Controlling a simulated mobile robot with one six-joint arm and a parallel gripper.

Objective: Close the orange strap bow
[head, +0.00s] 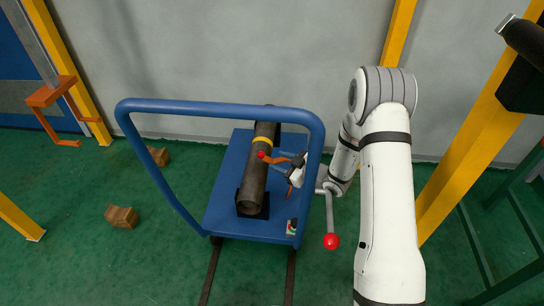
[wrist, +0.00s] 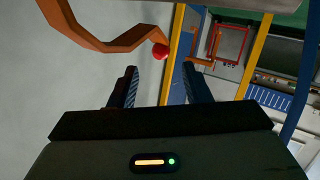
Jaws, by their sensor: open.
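The orange strap bow (head: 279,159) shows in the head view by the upper middle of a dark pipe (head: 252,181) with a yellow band. A red ball (head: 261,155) is at its end. In the wrist view the bent orange bow (wrist: 105,38) crosses the upper left, and its red ball (wrist: 160,51) lies just beyond the gap between my fingers. My gripper (head: 273,163) is open and empty, at the pipe's right side close to the bow. Both fingers also show in the wrist view (wrist: 162,86). My gripper partly hides the bow's base, and contact cannot be told.
The pipe lies on a blue cart (head: 226,209) with a tall blue handle frame (head: 220,107). A grey rod with a red ball (head: 331,241) sticks out at the cart's right. Wooden blocks (head: 121,216) lie on the floor at left. Yellow posts (head: 470,130) stand at right.

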